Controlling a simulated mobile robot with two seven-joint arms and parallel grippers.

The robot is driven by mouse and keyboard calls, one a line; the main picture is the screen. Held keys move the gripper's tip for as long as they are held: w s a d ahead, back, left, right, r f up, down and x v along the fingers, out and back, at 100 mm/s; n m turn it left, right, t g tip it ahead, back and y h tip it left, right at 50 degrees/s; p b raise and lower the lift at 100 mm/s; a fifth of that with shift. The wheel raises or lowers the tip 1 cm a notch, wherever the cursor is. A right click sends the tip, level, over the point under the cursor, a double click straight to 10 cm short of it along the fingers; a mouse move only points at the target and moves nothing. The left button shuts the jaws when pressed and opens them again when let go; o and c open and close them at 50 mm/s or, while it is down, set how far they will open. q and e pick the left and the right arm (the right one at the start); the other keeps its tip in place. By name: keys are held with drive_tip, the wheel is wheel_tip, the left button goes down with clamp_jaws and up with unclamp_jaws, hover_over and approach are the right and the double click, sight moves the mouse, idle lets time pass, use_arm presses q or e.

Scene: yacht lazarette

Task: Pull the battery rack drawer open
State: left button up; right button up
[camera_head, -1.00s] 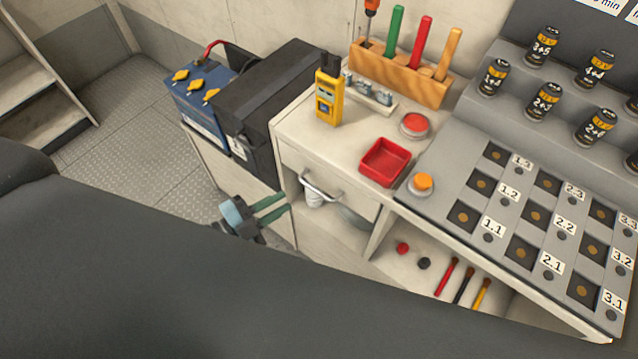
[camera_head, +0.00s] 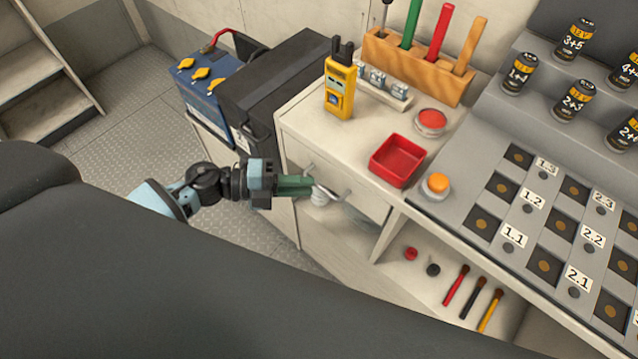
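The drawer (camera_head: 362,203) is a pale front panel under the left part of the counter, and it looks flush with the cabinet. Its curved metal handle (camera_head: 345,196) sticks out from the front. My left gripper (camera_head: 312,186) reaches in from the left, its green fingers at the left part of the handle. The fingers overlap the handle in this view, and I cannot tell whether they close on it or are only beside it. My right gripper is not in view.
A black box (camera_head: 275,85) and a blue battery (camera_head: 212,92) stand left of the counter. On top are a yellow handheld device (camera_head: 339,92), a red tray (camera_head: 376,167) and a tool rack (camera_head: 410,70). An open shelf (camera_head: 395,283) lies below. The floor at left is clear.

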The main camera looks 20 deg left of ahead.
sight(319, 185)
use_arm(q)
drive_tip(key=shift+x, duration=2.15)
clamp_jaws()
